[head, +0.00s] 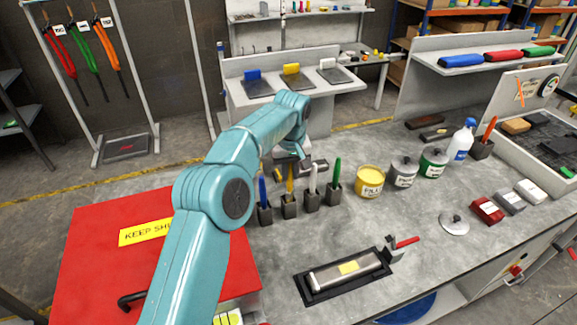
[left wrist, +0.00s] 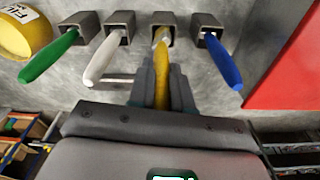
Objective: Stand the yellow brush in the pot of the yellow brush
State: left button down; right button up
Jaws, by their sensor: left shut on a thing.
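The yellow brush (head: 290,184) stands upright at its dark square pot (head: 289,208), second from the left in a row. My left gripper (left wrist: 163,88) is shut on the yellow handle (left wrist: 162,78); in the head view it (head: 293,168) is partly behind my arm. In the left wrist view the brush's pale metal collar lies at the mouth of the pot (left wrist: 161,18). How deep the bristle end sits is hidden. My right gripper is in neither view.
A blue brush (head: 262,190) stands in a pot on one side, white (head: 312,180) and green (head: 336,172) brushes on the other, all close. A yellow tin (head: 370,182) is to the right. A red cabinet (head: 95,235) is at left.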

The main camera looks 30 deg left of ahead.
pick_arm(q)
jog(key=shift+s+a+f, duration=0.1)
jog(key=shift+s, duration=0.2)
jog(key=shift+w+f, duration=0.1)
jog(key=shift+w, duration=0.2)
jog(key=shift+s, duration=0.1)
